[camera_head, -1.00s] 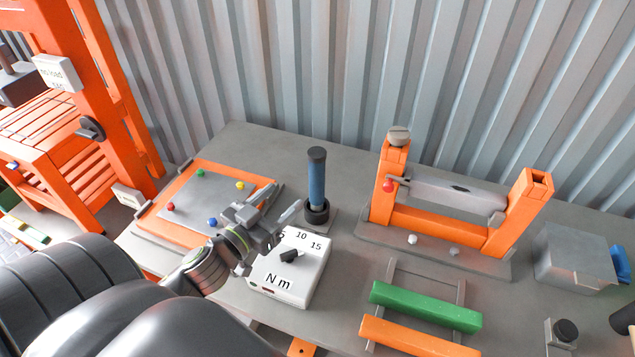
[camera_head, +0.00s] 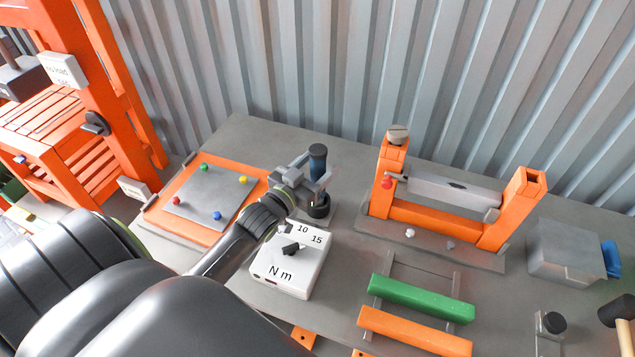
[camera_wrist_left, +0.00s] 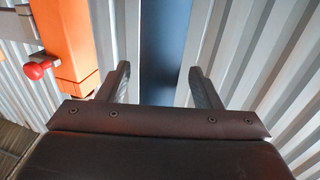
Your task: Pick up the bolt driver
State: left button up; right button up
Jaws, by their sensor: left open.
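The bolt driver (camera_head: 318,165), a blue cylinder with a black cap, stands upright in its dark holder (camera_head: 319,206) on the grey table. My left gripper (camera_head: 314,176) is open at the driver's shaft, below the cap, with its fingers on either side. In the left wrist view the blue shaft (camera_wrist_left: 165,45) fills part of the gap between the two open fingers (camera_wrist_left: 159,78). Gaps show beside the shaft there, so the fingers look apart from it. The gripper hides part of the driver's lower shaft. My right gripper is out of view.
A white torque box (camera_head: 290,272) marked "N m" sits just in front of the holder. An orange-framed board with coloured knobs (camera_head: 185,232) lies to the left. An orange fixture (camera_head: 440,222) stands to the right, with green (camera_head: 422,299) and orange bars (camera_head: 415,332) in front.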

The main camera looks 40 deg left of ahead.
pick_arm(q)
jog(key=shift+w+d, duration=0.15)
jog(key=shift+w, duration=1.3)
jog(key=shift+s, duration=0.1)
jog(key=shift+c, duration=0.5)
grip_shut()
